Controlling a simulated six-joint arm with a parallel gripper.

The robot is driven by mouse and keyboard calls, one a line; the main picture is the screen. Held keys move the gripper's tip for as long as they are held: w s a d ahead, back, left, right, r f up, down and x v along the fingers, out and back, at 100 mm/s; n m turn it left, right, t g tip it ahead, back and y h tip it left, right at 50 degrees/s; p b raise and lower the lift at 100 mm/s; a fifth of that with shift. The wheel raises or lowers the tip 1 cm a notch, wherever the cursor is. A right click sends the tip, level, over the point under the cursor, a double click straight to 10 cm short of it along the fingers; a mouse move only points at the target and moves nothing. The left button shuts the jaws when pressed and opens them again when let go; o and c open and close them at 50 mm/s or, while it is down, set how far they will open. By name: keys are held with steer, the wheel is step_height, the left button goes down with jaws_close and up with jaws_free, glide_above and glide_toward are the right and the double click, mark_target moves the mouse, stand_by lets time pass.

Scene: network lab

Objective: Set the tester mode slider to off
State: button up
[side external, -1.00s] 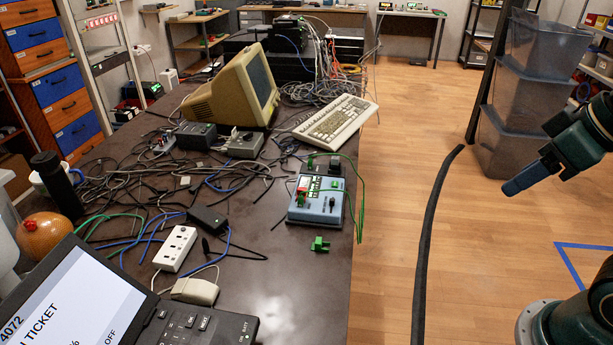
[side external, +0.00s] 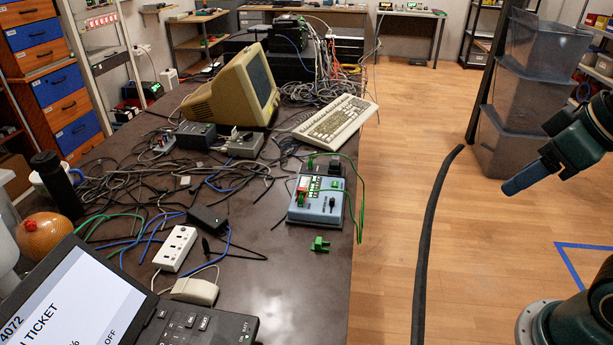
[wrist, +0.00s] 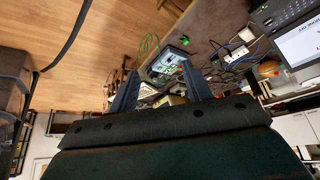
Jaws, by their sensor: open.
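The tester is a blue-grey box (side external: 317,203) near the right edge of the dark table in the side external view. Its face has a light panel with dark marks, a small red part, a black knob and green connectors; the mode slider and its setting are too small to tell. It also shows beyond my fingers in the wrist view (wrist: 170,62). My gripper (side external: 510,188) hangs over the floor, well to the right of the table and apart from the tester. In the wrist view its two fingers (wrist: 160,68) are spread, with nothing held.
A green plug (side external: 320,244) lies in front of the tester, and a green cable loops beside it. A keyboard (side external: 337,120), a monitor (side external: 232,92) and tangled cables lie behind and left. A laptop (side external: 75,300) showing "TICKET" and "OFF" stands front left. A black hose (side external: 428,230) rises right of the table.

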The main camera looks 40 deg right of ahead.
steer(key=c, duration=0.3)
steer(key=w, duration=0.1)
steer(key=n+g, duration=0.6)
steer(key=n, duration=0.3)
glide_above(332, 199)
step_height(332, 199, down, 18)
steer(key=shift+r, duration=0.2)
step_height(332, 199, down, 14)
steer(key=shift+r, duration=0.1)
